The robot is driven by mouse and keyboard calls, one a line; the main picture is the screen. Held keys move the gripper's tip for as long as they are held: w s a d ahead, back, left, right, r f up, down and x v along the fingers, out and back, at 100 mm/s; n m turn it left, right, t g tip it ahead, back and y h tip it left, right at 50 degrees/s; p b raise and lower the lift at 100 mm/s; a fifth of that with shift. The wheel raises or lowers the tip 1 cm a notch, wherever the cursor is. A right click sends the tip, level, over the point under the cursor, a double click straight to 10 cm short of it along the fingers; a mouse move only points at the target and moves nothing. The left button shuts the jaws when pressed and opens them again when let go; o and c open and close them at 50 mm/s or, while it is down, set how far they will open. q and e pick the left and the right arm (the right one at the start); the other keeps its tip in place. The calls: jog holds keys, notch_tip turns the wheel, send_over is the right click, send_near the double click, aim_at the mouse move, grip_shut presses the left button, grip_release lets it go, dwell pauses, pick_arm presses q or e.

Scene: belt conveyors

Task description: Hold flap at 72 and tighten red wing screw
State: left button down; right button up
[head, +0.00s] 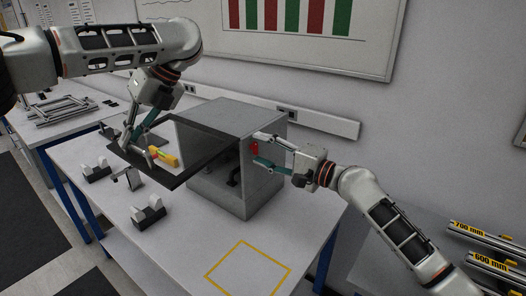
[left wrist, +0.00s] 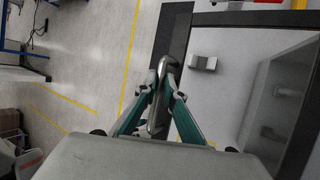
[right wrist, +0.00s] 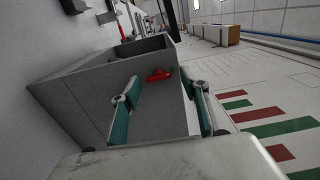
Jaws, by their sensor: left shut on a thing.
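The flap (head: 187,177) is a dark frame with a clear pane, swung out from the front of the grey box (head: 225,195). Its black frame also shows in the left wrist view (left wrist: 177,22). My left gripper (head: 127,141) is shut on the metal handle (left wrist: 162,68) at the flap's outer edge. The red wing screw (head: 254,147) is on the box's right side wall; it also shows in the right wrist view (right wrist: 158,75). My right gripper (right wrist: 165,98) is open, its fingers spread apart with the screw ahead between them, not visibly touching it.
A yellow block (head: 163,156) shows near the flap; whether behind or on it is unclear. Two small grey-white fixtures (head: 149,211) (head: 96,170) stand on the table. A yellow outlined square (head: 247,270) at the table's front is empty. A wall stands close behind the box.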

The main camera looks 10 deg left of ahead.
jog(key=v, duration=1.2)
pick_arm(q)
jog(key=c, duration=2)
grip_release()
jog(key=shift+c, duration=0.2)
pick_arm(e)
jog(key=shift+a, duration=0.1)
